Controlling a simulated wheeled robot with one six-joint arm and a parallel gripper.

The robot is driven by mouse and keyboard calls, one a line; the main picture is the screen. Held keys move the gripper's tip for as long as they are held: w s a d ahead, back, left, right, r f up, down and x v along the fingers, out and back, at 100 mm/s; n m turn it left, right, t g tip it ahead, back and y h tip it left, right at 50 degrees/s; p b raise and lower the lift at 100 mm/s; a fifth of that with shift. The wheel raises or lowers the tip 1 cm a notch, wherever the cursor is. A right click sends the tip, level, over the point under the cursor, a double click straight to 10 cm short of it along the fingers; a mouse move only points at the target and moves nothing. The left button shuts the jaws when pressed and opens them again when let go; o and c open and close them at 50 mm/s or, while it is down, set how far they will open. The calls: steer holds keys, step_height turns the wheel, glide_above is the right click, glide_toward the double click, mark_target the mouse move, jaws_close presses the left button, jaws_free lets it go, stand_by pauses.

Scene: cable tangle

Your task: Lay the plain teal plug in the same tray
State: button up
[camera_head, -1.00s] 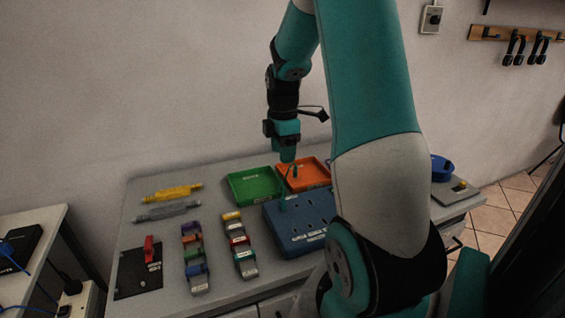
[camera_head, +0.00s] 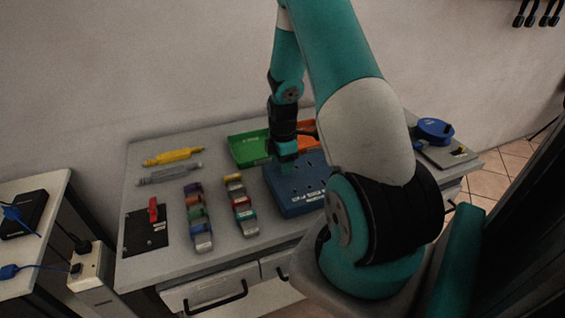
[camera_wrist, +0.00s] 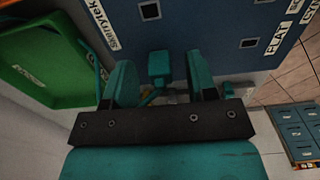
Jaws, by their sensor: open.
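A teal plug (camera_wrist: 159,64) stands on the blue socket box (camera_wrist: 205,25) in the wrist view. My gripper (camera_wrist: 161,78) is open, with one finger on each side of the plug; contact is not visible. A thin teal cord shows beside the left finger. In the head view my gripper (camera_head: 287,162) is down over the back left part of the blue box (camera_head: 308,207) and hides most of the plug. The green tray (camera_head: 240,158) lies behind the box; the orange tray (camera_head: 307,127) is mostly hidden by my arm.
Two rows of coloured blocks (camera_head: 198,215) stand left of the box. Yellow (camera_head: 172,157) and grey (camera_head: 168,174) tools lie behind them. A black panel with a red lever (camera_head: 153,210) is at the left. A blue round item (camera_head: 435,128) is at the right.

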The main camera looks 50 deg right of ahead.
steer(key=shift+f, duration=0.25)
jaws_close()
steer(key=c, duration=0.8)
jaws_free()
jaws_close()
steer(key=shift+r, duration=0.25)
steer(key=shift+r+p, duration=1.25)
steer(key=shift+r, duration=0.1)
